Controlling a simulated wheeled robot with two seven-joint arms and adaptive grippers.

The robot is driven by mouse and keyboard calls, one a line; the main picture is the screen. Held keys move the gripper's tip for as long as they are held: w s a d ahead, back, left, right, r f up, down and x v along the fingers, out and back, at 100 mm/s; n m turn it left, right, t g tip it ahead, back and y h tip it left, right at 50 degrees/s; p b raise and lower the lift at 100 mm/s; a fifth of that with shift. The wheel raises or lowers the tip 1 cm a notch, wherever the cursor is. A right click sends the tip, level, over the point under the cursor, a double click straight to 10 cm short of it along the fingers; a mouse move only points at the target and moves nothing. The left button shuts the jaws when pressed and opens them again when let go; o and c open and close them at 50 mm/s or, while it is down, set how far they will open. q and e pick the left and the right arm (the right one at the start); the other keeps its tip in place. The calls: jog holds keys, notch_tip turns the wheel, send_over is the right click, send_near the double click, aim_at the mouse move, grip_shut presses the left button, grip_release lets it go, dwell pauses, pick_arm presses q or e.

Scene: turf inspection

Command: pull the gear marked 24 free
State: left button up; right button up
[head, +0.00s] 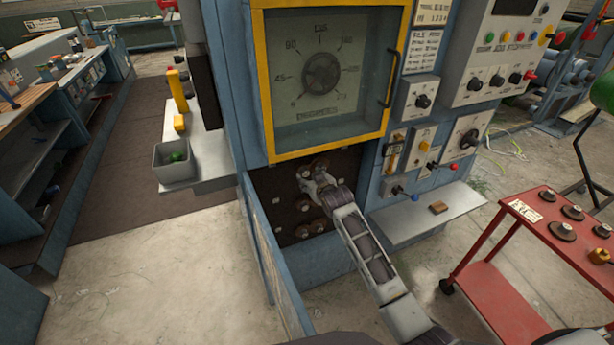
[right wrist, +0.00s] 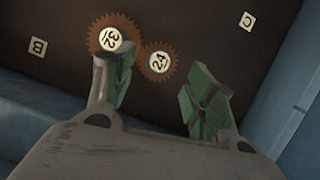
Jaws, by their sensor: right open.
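In the right wrist view the gear marked 24 (right wrist: 158,62), small, brown and toothed with a pale round label, sits on a dark panel. It meshes with or touches the larger gear marked 32 (right wrist: 105,22) at its upper left. My right gripper (right wrist: 161,88) is open and empty, its green-padded fingers pointing at the panel. Gear 24 shows just beyond the gap between the fingertips, nearer the left one. The left finger covers the lower part of gear 32. In the head view my right gripper (head: 314,184) is at the open gear bay and partly hides the gears there. My left gripper does not show.
The dark panel (right wrist: 190,20) carries plates marked B (right wrist: 38,47) and C (right wrist: 247,20). An open blue door (head: 270,255) stands left of my right arm. A grey shelf (head: 400,229) juts out on the right. A red cart (head: 517,235) with several gears stands further right.

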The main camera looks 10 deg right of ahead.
aim_at(306, 174)
jog(key=shift+x, duration=2.25)
jog(key=shift+c, duration=0.2)
jog(key=c, duration=1.1)
